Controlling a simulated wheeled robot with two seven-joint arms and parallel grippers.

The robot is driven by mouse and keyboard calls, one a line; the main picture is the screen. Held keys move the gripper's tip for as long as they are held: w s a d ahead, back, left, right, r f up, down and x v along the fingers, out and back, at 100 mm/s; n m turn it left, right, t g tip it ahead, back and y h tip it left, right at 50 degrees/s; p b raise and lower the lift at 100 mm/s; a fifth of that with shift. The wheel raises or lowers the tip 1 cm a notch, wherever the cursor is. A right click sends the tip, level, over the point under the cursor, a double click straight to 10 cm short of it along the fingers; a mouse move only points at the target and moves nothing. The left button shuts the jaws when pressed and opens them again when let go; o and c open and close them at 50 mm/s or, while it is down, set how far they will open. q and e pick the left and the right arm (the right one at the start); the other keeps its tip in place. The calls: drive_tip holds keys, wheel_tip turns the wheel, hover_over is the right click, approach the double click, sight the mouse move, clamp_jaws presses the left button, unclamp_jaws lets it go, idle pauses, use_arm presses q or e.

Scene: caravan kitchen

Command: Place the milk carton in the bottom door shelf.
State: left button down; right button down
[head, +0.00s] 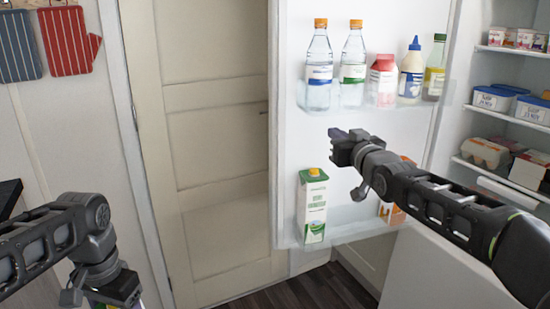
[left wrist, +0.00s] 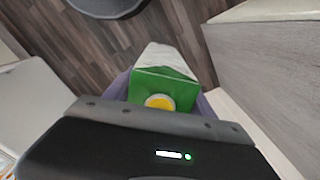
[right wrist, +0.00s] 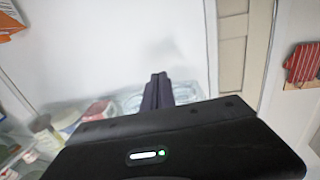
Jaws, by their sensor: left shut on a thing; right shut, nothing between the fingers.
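A white carton with a green top and yellow cap (left wrist: 165,80) is between the fingers of my left gripper (head: 98,296), seen from above in the left wrist view over the dark floor. In the head view my left gripper is at the bottom left edge, and the carton is mostly cut off. A similar green and white carton (head: 313,210) stands upright at the left end of the bottom door shelf (head: 350,236). My right gripper (head: 341,146) is shut and empty in front of the open fridge door, above that shelf; its closed fingers show in the right wrist view (right wrist: 157,92).
An orange carton (head: 391,214) stands on the bottom shelf, partly hidden by my right arm. The upper door shelf holds two water bottles (head: 319,70) and several other containers. The fridge interior (head: 500,125) is at right. A beige cabinet door (head: 215,140) is at left.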

drive_tip(key=v, duration=0.5)
drive_tip(key=shift+s+d+r, duration=0.1)
drive_tip(key=shift+d, duration=0.15)
